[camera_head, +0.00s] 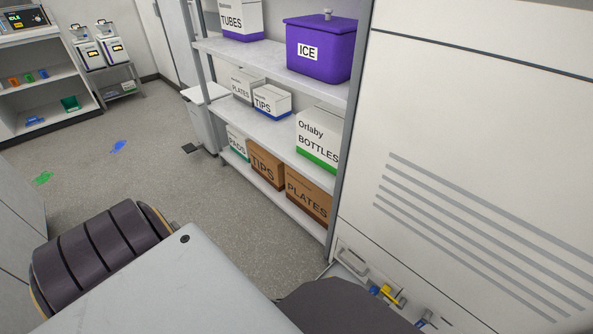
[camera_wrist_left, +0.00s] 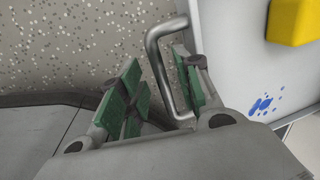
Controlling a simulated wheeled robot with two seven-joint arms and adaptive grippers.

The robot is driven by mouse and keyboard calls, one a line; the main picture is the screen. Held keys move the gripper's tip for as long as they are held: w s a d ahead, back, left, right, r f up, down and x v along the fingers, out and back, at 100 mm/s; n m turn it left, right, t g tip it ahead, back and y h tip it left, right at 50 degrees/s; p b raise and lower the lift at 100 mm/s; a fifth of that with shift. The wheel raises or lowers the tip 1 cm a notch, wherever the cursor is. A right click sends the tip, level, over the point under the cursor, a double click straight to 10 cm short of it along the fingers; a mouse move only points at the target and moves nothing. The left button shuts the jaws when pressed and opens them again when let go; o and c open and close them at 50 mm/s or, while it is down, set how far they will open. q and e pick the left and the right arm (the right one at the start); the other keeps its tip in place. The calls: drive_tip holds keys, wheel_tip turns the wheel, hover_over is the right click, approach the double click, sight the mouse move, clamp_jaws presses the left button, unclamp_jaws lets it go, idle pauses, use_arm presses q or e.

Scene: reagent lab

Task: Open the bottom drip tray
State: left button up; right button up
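The low panel of the bottom drip tray (camera_head: 342,271) is at the foot of the large white cabinet in the head view. A silver handle (camera_head: 354,262) is on it. In the left wrist view the handle (camera_wrist_left: 154,58) is a bent metal bar standing out from a pale panel (camera_wrist_left: 235,60) with blue spots. My left gripper (camera_wrist_left: 158,95) has green pads, which stand apart on either side of the bar, with a gap visible. Neither gripper shows in the head view. How far the tray is out is hard to tell.
A yellow part (camera_wrist_left: 293,22) sits on the panel; yellow and blue parts (camera_head: 389,294) show near the handle in the head view. A shelf rack with boxes (camera_head: 308,195) stands left of the cabinet (camera_head: 450,130). The speckled floor (camera_head: 150,165) is open beyond, with blue and green patches.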

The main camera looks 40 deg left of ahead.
use_arm(q)
drive_tip(key=shift+r, duration=0.25)
wheel_tip(320, 180, up, 11)
drive_tip(key=s, duration=0.2)
drive_tip(key=shift+r, duration=0.15)
idle(1.2)
drive_tip(key=shift+s+a, duration=0.1)
idle(0.5)
